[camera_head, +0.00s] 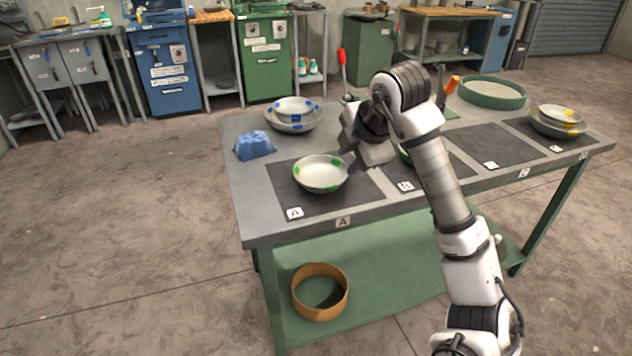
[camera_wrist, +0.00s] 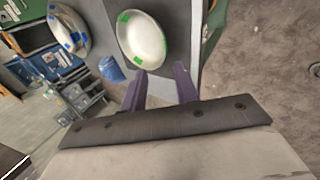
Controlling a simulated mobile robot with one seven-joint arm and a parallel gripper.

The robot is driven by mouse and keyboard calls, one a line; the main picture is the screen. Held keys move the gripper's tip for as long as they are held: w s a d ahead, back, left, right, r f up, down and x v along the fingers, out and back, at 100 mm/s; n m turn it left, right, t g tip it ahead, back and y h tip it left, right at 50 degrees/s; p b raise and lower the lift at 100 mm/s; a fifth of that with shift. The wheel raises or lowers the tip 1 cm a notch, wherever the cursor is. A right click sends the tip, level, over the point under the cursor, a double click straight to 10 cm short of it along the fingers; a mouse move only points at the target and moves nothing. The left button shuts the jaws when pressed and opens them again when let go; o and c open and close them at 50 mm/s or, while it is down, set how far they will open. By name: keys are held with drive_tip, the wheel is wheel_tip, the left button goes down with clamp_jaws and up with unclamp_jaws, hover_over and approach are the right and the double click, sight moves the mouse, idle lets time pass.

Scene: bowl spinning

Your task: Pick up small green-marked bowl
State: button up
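A white bowl with green marks (camera_head: 320,173) sits upright on the dark mat labelled A, at the left front of the table. It also shows in the wrist view (camera_wrist: 141,40), just beyond my fingertips. A second green-marked rim (camera_head: 404,153) shows in part behind my arm near mat B; most of it is hidden, so I cannot compare the sizes. My gripper (camera_wrist: 160,69) is open, with nothing between its two purple-grey fingers. In the head view it hangs just right of the bowl on mat A, apparently apart from it.
Stacked yellow-marked bowls (camera_head: 558,120) are at the right end. A green ring (camera_head: 492,93) and a red-handled lever (camera_head: 342,70) stand at the back.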

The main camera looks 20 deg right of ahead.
approach(333, 188)
drive_tip(key=shift+p+x, duration=0.35)
drive_tip(key=shift+x, duration=0.75)
drive_tip(key=shift+p+x, duration=0.55)
drive_tip(key=shift+x, duration=2.3)
drive_tip(key=shift+w+d, duration=0.1)
drive_tip(key=shift+d, duration=0.1)
clamp_jaws()
